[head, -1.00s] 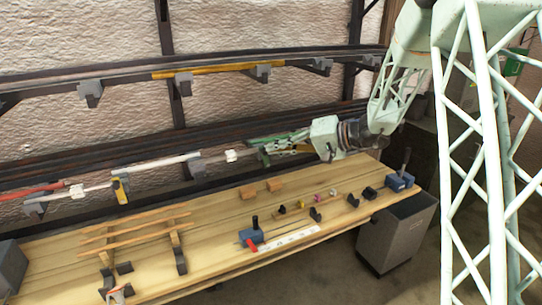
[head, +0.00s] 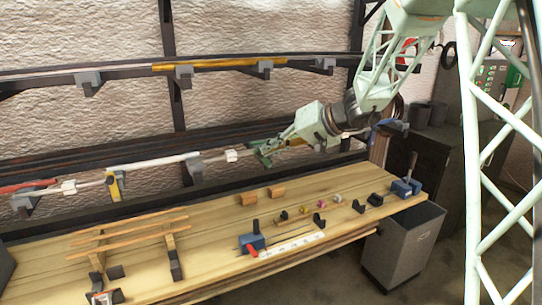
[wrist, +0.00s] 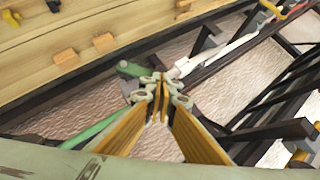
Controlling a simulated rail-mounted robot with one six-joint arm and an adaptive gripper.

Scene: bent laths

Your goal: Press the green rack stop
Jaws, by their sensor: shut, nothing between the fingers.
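My gripper (wrist: 160,82) is shut and empty, its fingertips side by side in the middle of the wrist view. In the head view my gripper (head: 262,154) is at the lower wall rack, above the bench's back edge. In the head view, green at the gripper's tip cannot be told apart from the stop.
A white lath (wrist: 225,52) and a green rod (wrist: 95,132) lie along the rack. A yellow stop (head: 113,187) hangs farther left. Wood blocks (head: 249,199) stand on the bench (head: 215,225). A grey bin (head: 400,245) stands at the bench's right end.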

